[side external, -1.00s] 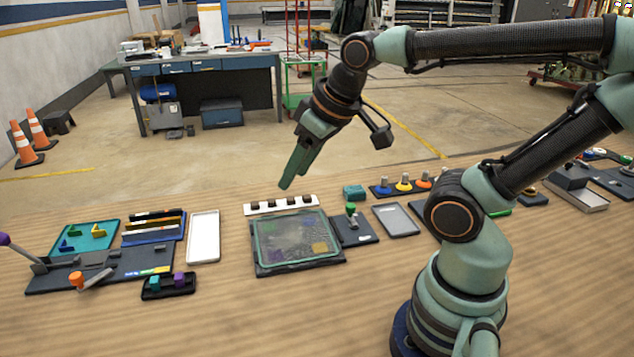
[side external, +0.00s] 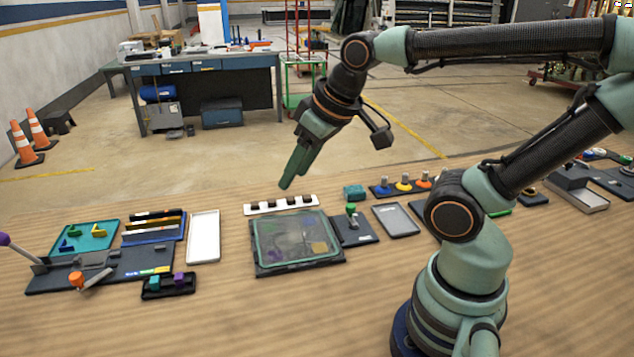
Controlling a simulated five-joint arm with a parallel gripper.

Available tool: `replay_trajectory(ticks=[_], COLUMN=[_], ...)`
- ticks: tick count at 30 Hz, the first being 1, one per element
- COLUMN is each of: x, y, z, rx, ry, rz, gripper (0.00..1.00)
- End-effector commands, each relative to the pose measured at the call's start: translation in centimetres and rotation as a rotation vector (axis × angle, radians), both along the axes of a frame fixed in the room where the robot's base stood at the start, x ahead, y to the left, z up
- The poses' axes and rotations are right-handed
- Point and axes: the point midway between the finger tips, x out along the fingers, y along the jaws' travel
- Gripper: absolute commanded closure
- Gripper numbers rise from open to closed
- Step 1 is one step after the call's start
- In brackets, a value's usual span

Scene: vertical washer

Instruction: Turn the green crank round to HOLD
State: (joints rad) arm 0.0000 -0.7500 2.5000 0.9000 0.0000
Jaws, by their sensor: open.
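The green crank (side external: 351,210) has a green knob and stands on a dark base plate (side external: 364,238) right of the washer. The HOLD mark is too small to read. The washer (side external: 297,240) is a flat dark-framed unit with a clear, green-edged window, and blurred coloured pieces show inside it. My gripper (side external: 290,184) hangs above and behind the washer, to the left of the crank, pointing down. It is open and empty, with its fingers seen nearly edge-on. It is clear of the crank.
A white strip with dark pegs (side external: 281,205) lies behind the washer. A teal block (side external: 354,192) and a grey tray (side external: 396,220) lie close to the crank. Several coloured knobs (side external: 404,186) stand farther right.

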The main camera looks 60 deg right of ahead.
Motion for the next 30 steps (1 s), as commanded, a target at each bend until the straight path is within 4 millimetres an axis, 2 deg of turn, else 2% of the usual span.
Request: replay_trajectory(ticks=[2, 3, 7, 11, 15, 20, 24, 27, 30], x=[0.0, 0.0, 0.3, 1.2, 2.4, 3.0, 2.6, 1.9, 1.3], y=[0.0, 0.0, -0.7, -3.2, -7.8, -13.6, -18.5, -21.3, -23.1], z=[0.0, 0.0, 0.0, -0.4, -1.4, -3.2, -5.4, -6.8, -7.9], rx=[0.0, 0.0, -0.023, -0.1, -0.195, -0.255, -0.263, -0.256, -0.245], ry=[0.0, 0.0, 0.017, 0.083, 0.195, 0.319, 0.399, 0.431, 0.446], rz=[0.0, 0.0, 0.02, 0.106, 0.27, 0.489, 0.685, 0.804, 0.891], gripper=[0.5, 0.39, 0.38, 0.38, 0.38, 0.38, 0.38, 0.38, 0.38])
